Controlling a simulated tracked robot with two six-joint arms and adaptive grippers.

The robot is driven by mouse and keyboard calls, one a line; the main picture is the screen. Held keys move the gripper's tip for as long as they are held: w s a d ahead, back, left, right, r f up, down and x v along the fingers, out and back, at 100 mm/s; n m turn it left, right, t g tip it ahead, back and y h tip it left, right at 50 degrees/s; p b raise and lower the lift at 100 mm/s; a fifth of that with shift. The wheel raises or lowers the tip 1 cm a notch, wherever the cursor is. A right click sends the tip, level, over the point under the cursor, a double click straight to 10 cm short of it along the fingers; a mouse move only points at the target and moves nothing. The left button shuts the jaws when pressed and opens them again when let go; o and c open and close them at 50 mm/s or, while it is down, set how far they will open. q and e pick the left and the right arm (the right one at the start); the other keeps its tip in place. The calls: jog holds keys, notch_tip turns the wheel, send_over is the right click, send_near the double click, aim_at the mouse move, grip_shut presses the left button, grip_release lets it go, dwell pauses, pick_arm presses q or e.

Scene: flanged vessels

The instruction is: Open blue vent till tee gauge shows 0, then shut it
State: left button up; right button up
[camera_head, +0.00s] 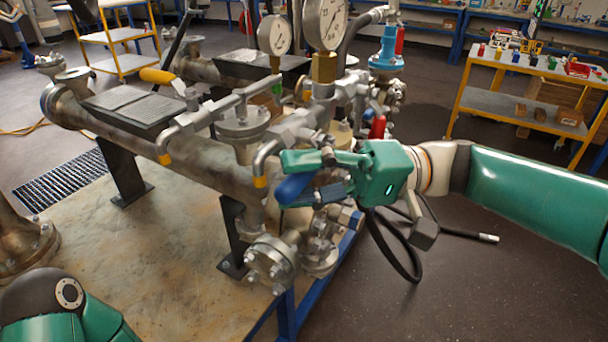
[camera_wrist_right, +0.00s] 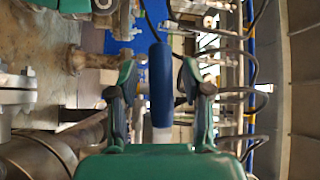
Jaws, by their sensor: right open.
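The blue vent handle (camera_head: 293,188) sticks out at the near end of the pipework in the head view. In the right wrist view the blue handle (camera_wrist_right: 160,85) lies between the two fingers, with a gap on both sides. My right gripper (camera_head: 302,174) is open around it. The fingers hide part of the handle and its valve body. Two round dial gauges, one (camera_head: 274,35) smaller and one (camera_head: 325,22) larger on a brass fitting, stand above the pipes. Their needles are too small to read, and I cannot tell which is the tee gauge. My left gripper is out of view.
A yellow handle (camera_head: 157,76), a red handle (camera_head: 378,127) and a blue fitting (camera_head: 386,50) sit on the crowded pipework. A black hose (camera_head: 408,272) hangs below my right wrist. A yellow-framed cart (camera_head: 540,92) stands at right.

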jog(key=shift+a, duration=0.25)
